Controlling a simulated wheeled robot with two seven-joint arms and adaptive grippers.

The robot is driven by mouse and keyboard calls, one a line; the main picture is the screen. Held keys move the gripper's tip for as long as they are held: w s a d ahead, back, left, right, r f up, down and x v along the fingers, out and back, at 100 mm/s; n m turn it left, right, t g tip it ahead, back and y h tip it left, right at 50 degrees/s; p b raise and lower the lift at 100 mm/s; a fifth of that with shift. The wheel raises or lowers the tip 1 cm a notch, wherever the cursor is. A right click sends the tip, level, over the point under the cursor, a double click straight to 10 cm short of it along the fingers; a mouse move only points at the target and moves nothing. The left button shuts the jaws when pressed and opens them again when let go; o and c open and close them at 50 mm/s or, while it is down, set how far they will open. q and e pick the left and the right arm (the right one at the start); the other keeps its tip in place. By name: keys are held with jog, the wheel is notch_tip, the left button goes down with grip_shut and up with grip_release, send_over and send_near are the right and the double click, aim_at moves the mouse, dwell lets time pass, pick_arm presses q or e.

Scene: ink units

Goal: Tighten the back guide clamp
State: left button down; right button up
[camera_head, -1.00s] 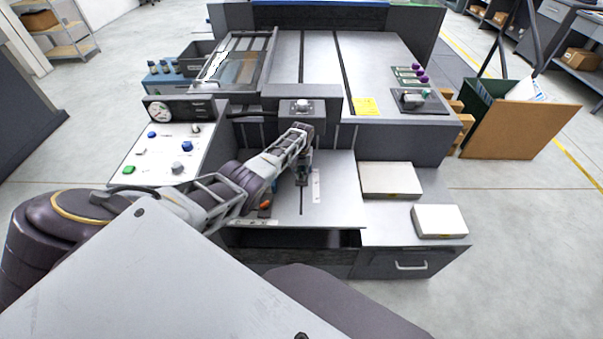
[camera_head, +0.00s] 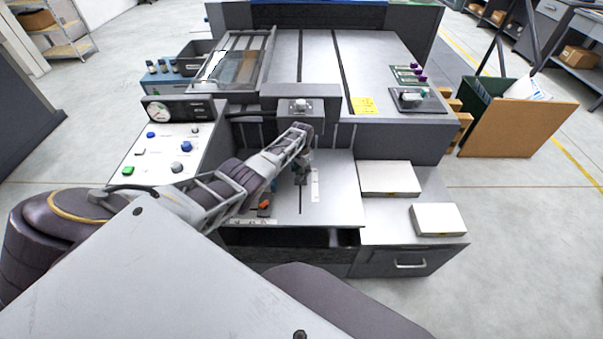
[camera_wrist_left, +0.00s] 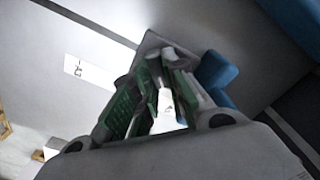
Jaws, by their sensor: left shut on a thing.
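My left gripper (camera_head: 302,172) points down over the back part of the pale feed board (camera_head: 335,208) in the head view. In the left wrist view its green-padded fingers (camera_wrist_left: 168,72) are closed around a small grey piece, apparently the back guide clamp (camera_wrist_left: 172,52). The fingers hide much of the piece, so how tight it is cannot be told. A blue part (camera_wrist_left: 217,75) sits right beside the fingers. An orange knob (camera_head: 264,205) stands near the board's front left. My right gripper is not in view.
A control panel (camera_head: 165,150) with several knobs and a gauge lies left of the board. The machine housing (camera_head: 300,105) rises close behind my gripper. The board's right part is clear.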

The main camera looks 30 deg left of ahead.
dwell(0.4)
pick_arm(q)
jog(key=c, duration=1.7)
grip_release()
jog(key=shift+r, duration=0.15)
jog(key=shift+r, duration=5.8)
